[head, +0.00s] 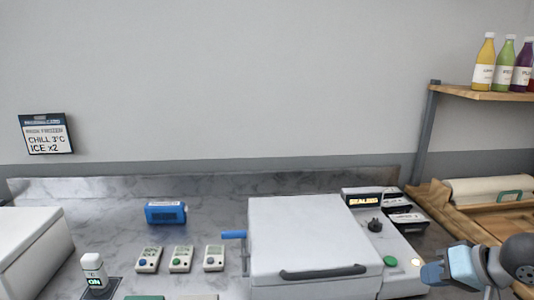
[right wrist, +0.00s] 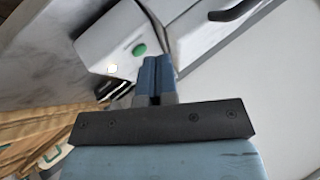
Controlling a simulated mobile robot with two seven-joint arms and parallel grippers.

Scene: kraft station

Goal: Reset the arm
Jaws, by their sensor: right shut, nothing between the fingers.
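My right gripper (head: 432,274) is at the lower right of the head view, just right of the white sealing machine (head: 305,240). In the right wrist view its blue fingers (right wrist: 155,77) are together and empty. The machine's green button (right wrist: 139,49) and a lit round spot (right wrist: 112,68) show beyond the fingertips. I cannot tell the gap between the fingers and the machine. My left gripper is not in view.
Several small devices (head: 181,259) and a blue box (head: 166,213) sit on the marble counter (head: 110,215). A white box (head: 30,240) stands at the left. Wooden trays (head: 440,200) lie at the right, below a shelf with bottles (head: 484,62).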

